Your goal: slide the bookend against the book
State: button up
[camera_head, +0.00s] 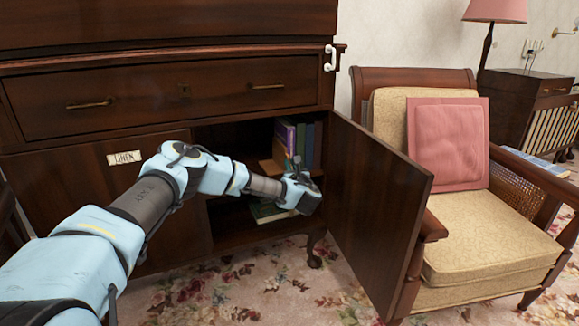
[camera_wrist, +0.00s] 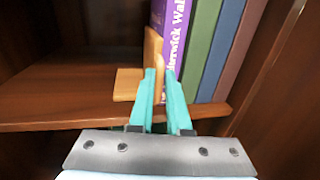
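The bookend is a light orange-brown wooden L shape (camera_wrist: 152,48) in the wrist view. Its upright part stands just left of a purple book (camera_wrist: 171,32), and its flat foot (camera_wrist: 127,84) lies on the shelf to the left. Any small gap between upright and book is hard to judge. My gripper (camera_wrist: 160,73) has its teal fingers on either side of the upright's front edge, which fills the narrow space between the tips. In the head view the bookend (camera_head: 279,150) shows inside the cabinet, partly hidden by my gripper (camera_head: 293,169).
Green, blue and brown books (camera_wrist: 225,50) stand right of the purple one. The open cabinet door (camera_head: 375,210) bounds the right side. The shelf (camera_wrist: 60,95) is clear to the left. A green book (camera_head: 270,211) lies on the lower level. An armchair (camera_head: 490,245) stands beyond the door.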

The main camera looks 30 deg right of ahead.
jog(key=o, duration=0.4)
jog(key=v, duration=1.1)
jog(key=shift+w+p, duration=0.1)
jog(key=shift+p, duration=0.25)
jog(key=shift+r, duration=0.1)
